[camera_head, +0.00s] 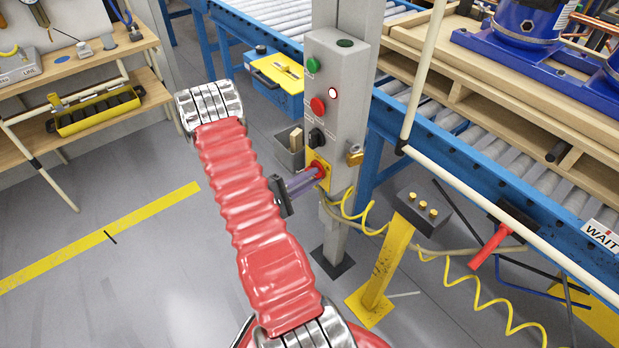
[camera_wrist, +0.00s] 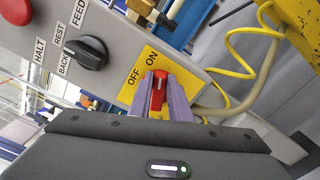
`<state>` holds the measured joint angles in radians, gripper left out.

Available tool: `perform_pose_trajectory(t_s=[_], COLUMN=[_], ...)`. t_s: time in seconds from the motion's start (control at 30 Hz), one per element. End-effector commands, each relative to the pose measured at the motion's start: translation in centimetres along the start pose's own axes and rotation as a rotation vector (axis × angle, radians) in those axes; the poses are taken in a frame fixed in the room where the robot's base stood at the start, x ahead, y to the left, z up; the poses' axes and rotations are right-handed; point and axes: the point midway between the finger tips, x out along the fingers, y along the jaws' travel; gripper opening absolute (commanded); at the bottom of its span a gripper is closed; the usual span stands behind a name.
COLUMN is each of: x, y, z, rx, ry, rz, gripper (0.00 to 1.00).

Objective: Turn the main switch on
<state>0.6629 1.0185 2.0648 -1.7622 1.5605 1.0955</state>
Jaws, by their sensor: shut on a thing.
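The main switch is a red knob (camera_head: 322,169) on a yellow plate (camera_head: 313,158) low on the grey control post. In the wrist view the red knob (camera_wrist: 158,88) stands between my purple fingers, with the labels OFF and ON on the yellow plate (camera_wrist: 130,84) beyond it. My gripper (camera_head: 316,173) reaches the plate from the left and is shut on the knob; its fingers also show in the wrist view (camera_wrist: 161,100). The fingers hide part of the knob, and I cannot tell for certain which label it points to.
Above the switch are a black selector (camera_head: 317,137), a red button (camera_head: 318,105), a lit white lamp (camera_head: 333,93) and a green button (camera_head: 312,65). A yellow coiled cable (camera_head: 352,212) hangs below.

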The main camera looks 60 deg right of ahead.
Motion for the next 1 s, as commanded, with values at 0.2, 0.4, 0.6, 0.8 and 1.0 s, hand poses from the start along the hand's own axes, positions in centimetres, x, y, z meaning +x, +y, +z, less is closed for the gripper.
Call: perform_pose_trajectory(t_s=[0.2, 0.4, 0.6, 0.8, 1.0], x=[-0.02, -0.03, -0.04, -0.03, -0.02], y=[-0.37, -0.45, -0.49, -0.47, -0.37], z=[0.0, 0.01, 0.02, 0.02, 0.01], rx=[0.068, 0.083, 0.083, 0.082, 0.083], ry=[0.001, 0.001, 0.001, 0.001, 0.0], rz=[-0.003, -0.004, -0.005, -0.004, -0.002], gripper=[0.0, 0.0, 0.0, 0.26, 0.36])
